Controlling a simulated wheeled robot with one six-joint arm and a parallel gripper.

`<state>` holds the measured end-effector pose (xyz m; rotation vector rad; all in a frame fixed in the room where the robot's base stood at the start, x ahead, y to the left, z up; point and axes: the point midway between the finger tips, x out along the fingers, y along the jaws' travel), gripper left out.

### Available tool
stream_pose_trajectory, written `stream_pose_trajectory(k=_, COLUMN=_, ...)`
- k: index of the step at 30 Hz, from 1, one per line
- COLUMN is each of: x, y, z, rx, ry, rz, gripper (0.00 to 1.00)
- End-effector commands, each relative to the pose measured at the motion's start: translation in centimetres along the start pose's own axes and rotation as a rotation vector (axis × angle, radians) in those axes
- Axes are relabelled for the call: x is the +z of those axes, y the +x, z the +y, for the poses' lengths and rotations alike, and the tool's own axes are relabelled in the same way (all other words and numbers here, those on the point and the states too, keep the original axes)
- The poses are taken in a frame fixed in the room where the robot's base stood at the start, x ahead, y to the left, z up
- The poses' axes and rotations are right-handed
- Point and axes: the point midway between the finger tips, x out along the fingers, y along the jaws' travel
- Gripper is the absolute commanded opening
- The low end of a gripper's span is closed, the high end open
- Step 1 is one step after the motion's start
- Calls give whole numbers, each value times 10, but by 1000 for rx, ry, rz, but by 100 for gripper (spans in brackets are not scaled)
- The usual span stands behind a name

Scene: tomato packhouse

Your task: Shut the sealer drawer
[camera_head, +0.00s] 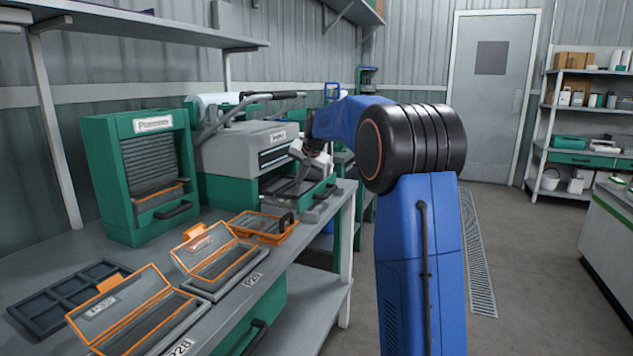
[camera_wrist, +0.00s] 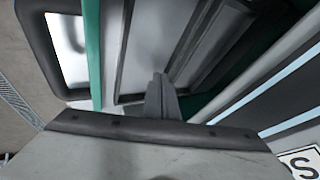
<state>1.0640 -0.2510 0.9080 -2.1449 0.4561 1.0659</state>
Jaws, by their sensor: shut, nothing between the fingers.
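The sealer (camera_head: 240,150) is a grey and green machine on the bench, with a long black-gripped lever on top. Its drawer (camera_head: 300,197) stands pulled out at the front, toward the bench edge. The wrist view shows the drawer's dark framed tray (camera_wrist: 150,40), its green front edge (camera_wrist: 92,50) and a dark loop handle (camera_wrist: 40,50) beyond that edge. My gripper (camera_wrist: 160,80) is shut and empty, its fingertips over the drawer tray. I cannot tell whether they touch it. In the head view my gripper is mostly hidden by my wrist above the drawer.
A green cabinet (camera_head: 140,180) stands left of the sealer. Orange-framed lidded boxes (camera_head: 215,260) and a dark tray (camera_head: 62,296) lie on the bench (camera_head: 40,255). The floor (camera_head: 525,270) right of my arm is clear, up to the door (camera_head: 490,130).

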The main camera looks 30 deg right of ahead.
Motion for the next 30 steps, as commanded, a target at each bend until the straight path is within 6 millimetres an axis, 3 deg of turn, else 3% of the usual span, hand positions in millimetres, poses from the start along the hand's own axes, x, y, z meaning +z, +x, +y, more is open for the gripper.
stream_pose_trajectory(k=6, x=1, y=11, z=-21, rx=0, ry=-1, rz=0, gripper=0)
stream_pose_trajectory(k=19, x=0, y=8, z=-21, rx=0, ry=0, rz=0, gripper=0)
stream_pose_trajectory(k=23, x=0, y=-4, z=-21, rx=-1, ry=0, rz=2, gripper=0)
stream_pose_trajectory(k=30, x=0, y=-50, z=-21, rx=-1, ry=0, rz=3, gripper=0)
